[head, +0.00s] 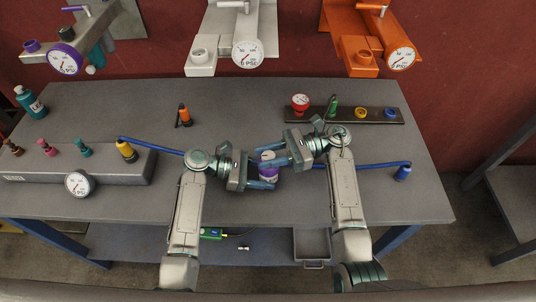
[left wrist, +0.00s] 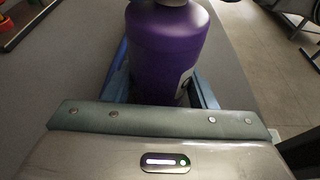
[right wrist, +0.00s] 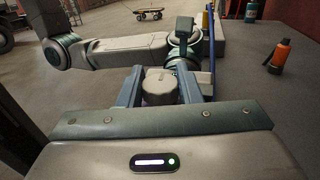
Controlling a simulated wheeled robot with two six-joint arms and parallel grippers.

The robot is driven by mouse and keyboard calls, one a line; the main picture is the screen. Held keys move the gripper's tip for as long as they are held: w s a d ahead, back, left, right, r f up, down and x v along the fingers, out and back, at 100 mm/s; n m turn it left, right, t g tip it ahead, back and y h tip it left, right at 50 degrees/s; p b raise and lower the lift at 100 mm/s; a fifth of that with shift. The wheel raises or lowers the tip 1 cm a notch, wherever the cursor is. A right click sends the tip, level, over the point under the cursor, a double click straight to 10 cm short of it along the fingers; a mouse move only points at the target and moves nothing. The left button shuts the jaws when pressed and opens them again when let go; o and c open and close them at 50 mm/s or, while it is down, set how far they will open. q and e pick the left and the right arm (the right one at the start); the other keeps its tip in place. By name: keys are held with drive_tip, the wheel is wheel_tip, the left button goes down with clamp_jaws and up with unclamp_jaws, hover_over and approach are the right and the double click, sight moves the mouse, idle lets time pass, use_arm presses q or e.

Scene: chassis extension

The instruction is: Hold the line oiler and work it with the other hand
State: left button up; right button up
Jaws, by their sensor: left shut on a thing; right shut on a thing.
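The line oiler (head: 269,173), a purple bottle with a pale top, is held above the middle of the grey bench. My left gripper (head: 266,180) is shut around its purple body, which also shows upright between the fingers in the left wrist view (left wrist: 168,50). My right gripper (head: 280,152) is shut on the oiler's pale grey top, a round cap (right wrist: 160,86) between its fingers in the right wrist view. The oiler's lower part is partly hidden by the left fingers.
A dark rack (head: 345,114) with a red gauge and coloured parts lies behind the right gripper. A small orange bottle (head: 184,115) stands at the back. Blue pipe (head: 385,164) runs either side of my arms.

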sight(268, 155)
drive_tip(key=shift+n+g+h, duration=0.7)
drive_tip(key=shift+n+g, duration=0.3)
drive_tip(key=shift+g, duration=0.6)
drive_tip(key=o, duration=1)
wheel_tip(268, 155, up, 10)
drive_tip(key=shift+f, duration=0.1)
